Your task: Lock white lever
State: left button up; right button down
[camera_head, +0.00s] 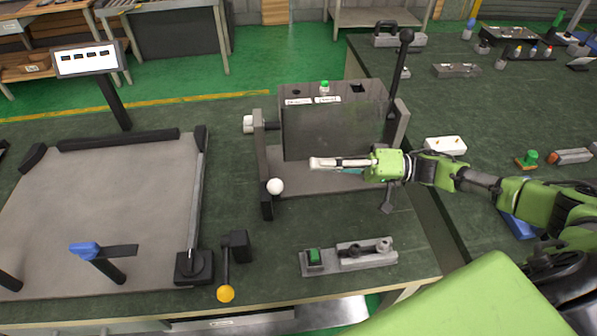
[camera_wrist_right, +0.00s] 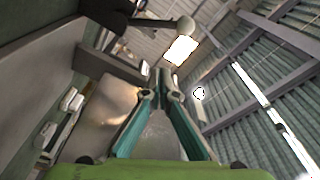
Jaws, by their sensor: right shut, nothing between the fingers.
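The white lever is a white ball knob (camera_head: 275,186) on a short dark arm at the front left of the grey fixture (camera_head: 330,183). In the right wrist view, a pale ball (camera_wrist_right: 186,24) on a dark rod, seemingly the same lever, shows beyond the fingertips. My right gripper (camera_head: 314,163) reaches in from the right, in front of the fixture's dark panel. Its fingertips point left and lie to the right of the white knob, apart from it. The fingers (camera_wrist_right: 166,84) are together and empty. My left gripper is out of view.
A tall black-knobbed lever (camera_head: 405,50) stands at the fixture's back right. A yellow-knobbed lever (camera_head: 225,280), a blue-handled part (camera_head: 88,249) and a green-button box (camera_head: 315,257) are nearby. The green tabletop between the white knob and front edge is mostly clear.

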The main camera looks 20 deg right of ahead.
aim_at(275, 189)
jog(key=p+x, duration=0.4)
jog(key=x, duration=0.6)
jog(key=s+f, duration=0.1)
jog(key=s, duration=0.1)
jog(key=s+f+p, duration=0.1)
jog(key=shift+s+d, duration=0.2)
jog(key=shift+s, duration=0.15)
jog(key=shift+w, duration=0.1)
jog(key=shift+f, duration=0.1)
jog(key=s+n, duration=0.1)
jog(key=s+f+n+b, duration=0.1)
jog(key=n, duration=0.1)
jog(key=n+b, duration=0.1)
jog(key=n, duration=0.1)
jog(key=shift+s+a+f+g+y, duration=0.15)
jog(key=shift+s+a+g+y, duration=0.15)
jog(key=shift+s+a, duration=0.1)
